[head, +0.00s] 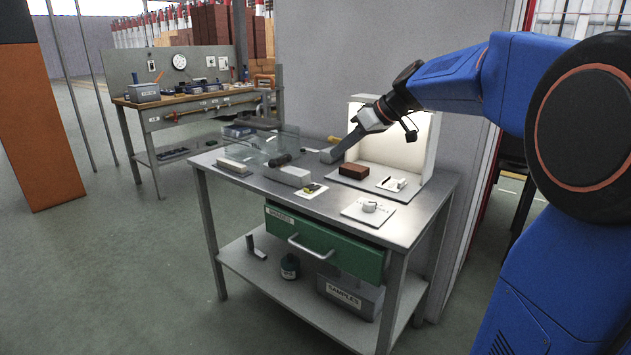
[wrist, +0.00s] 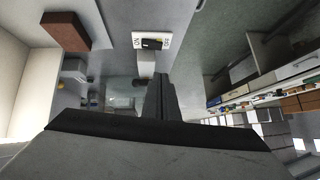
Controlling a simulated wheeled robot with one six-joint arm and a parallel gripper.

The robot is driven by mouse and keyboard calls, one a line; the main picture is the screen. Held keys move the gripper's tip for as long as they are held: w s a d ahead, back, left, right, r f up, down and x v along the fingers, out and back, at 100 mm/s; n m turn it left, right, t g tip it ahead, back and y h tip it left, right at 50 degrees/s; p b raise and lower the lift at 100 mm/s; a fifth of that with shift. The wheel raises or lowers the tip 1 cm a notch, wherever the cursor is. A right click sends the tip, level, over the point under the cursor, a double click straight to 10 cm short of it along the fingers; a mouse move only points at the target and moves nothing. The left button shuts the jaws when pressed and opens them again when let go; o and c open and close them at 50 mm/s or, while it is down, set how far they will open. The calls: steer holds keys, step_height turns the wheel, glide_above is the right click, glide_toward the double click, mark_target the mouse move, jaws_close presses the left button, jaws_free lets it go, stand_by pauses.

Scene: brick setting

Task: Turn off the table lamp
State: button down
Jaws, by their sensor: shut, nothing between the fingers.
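A small white switch plate with a black rocker (wrist: 152,43), marked ON on the left and OFF on the right, shows in the wrist view. It seems to be the small black-and-white plate (head: 312,190) near the table's front edge in the head view. Which way the rocker is tipped I cannot tell. No separate lamp shape is clear; a white open booth (head: 415,135) at the back right of the table is bright inside. My gripper (head: 329,157) is shut and empty above the table, behind the switch plate. Its closed fingers (wrist: 163,88) also show in the wrist view.
A brown brick (head: 353,171) lies on a pad before the booth; it also shows in the wrist view (wrist: 65,31). A pale block (head: 289,176) lies beside the switch plate. A clear tray (head: 250,148) stands at the left. A white item (head: 370,206) lies on a front-right card.

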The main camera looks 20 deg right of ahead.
steer(key=shift+f, duration=0.1)
glide_above(309, 188)
steer(key=s+d, duration=0.2)
step_height(309, 188, down, 7)
steer(key=shift+w+f, duration=0.1)
steer(key=shift+w, duration=0.05)
steer(key=shift+s+f, duration=0.2)
steer(key=shift+f, duration=0.85)
steer(key=shift+a+f, duration=0.15)
steer(key=shift+f, duration=0.6)
steer(key=shift+s+a+f+h, duration=0.2)
steer(key=shift+f+h, duration=0.2)
steer(key=shift+w+d, duration=0.1)
